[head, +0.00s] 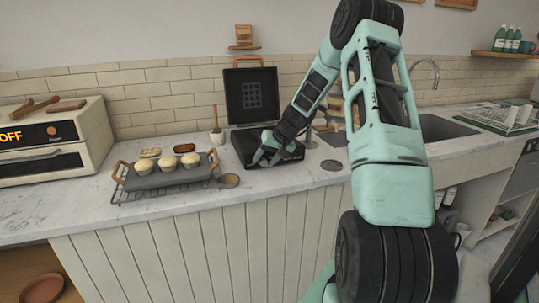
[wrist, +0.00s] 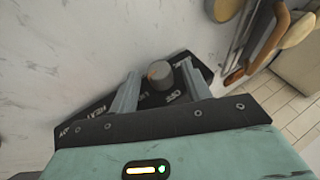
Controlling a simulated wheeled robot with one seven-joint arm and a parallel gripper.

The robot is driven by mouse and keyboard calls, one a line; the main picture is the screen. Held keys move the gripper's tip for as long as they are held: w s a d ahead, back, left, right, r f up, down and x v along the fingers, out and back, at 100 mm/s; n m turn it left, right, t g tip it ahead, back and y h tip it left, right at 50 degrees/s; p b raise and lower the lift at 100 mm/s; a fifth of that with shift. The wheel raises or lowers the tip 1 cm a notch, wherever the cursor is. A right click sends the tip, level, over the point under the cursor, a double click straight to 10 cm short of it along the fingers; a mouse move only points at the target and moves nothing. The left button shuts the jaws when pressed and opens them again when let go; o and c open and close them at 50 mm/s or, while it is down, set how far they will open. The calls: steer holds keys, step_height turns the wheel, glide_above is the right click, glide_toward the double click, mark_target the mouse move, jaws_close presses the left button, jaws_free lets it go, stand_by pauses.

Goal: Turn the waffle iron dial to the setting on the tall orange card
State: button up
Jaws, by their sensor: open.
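The waffle iron (head: 249,97) stands open on the counter, its dark lid upright with a grid inside. My gripper (head: 268,157) is at the front of its black base, fingers pointing down. In the wrist view a round grey dial (wrist: 160,74) sits on a dark panel with light lettering. My open gripper (wrist: 158,87) has one finger on each side of the dial; I cannot tell if either touches it. The dial's setting cannot be read. A small orange-brown card (head: 243,34) stands on a wall shelf above; its writing is too small to read.
A dark tray (head: 138,183) with orange handles, holding cupcakes and other baked pieces, stands left of the iron. A small cup (head: 229,181) sits close to the iron. An oven (head: 52,140) showing OFF is at far left. The sink (head: 447,127) is right.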

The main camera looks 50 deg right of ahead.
steer(key=b+v, duration=0.2)
steer(key=v, duration=1.5)
steer(key=shift+s, duration=0.2)
steer(key=w+a+f+n+g+y, duration=0.1)
steer(key=a+f+n+g, duration=0.15)
steer(key=a, duration=1.35)
steer(key=w+a+f+n+g+y, duration=0.1)
steer(key=a+n, duration=0.3)
steer(key=a, duration=1.2)
steer(key=s+a+f+n+g, duration=0.1)
steer(key=s+a+n, duration=0.1)
steer(key=s+a, duration=0.3)
steer(key=s+a+n+g, duration=0.1)
steer(key=s+a, duration=0.2)
steer(key=a, duration=0.5)
steer(key=s+a+f+n+h, duration=0.1)
steer(key=s+a+n, duration=0.1)
steer(key=s, duration=0.5)
steer(key=s+a+f+n+h, duration=0.1)
steer(key=s+a+f+n, duration=0.1)
steer(key=s+a, duration=0.3)
steer(key=s+n, duration=0.1)
steer(key=s, duration=0.2)
steer(key=shift+s+f+g+h, duration=0.2)
steer(key=shift+s+g+h, duration=0.15)
steer(key=shift+h, duration=0.05)
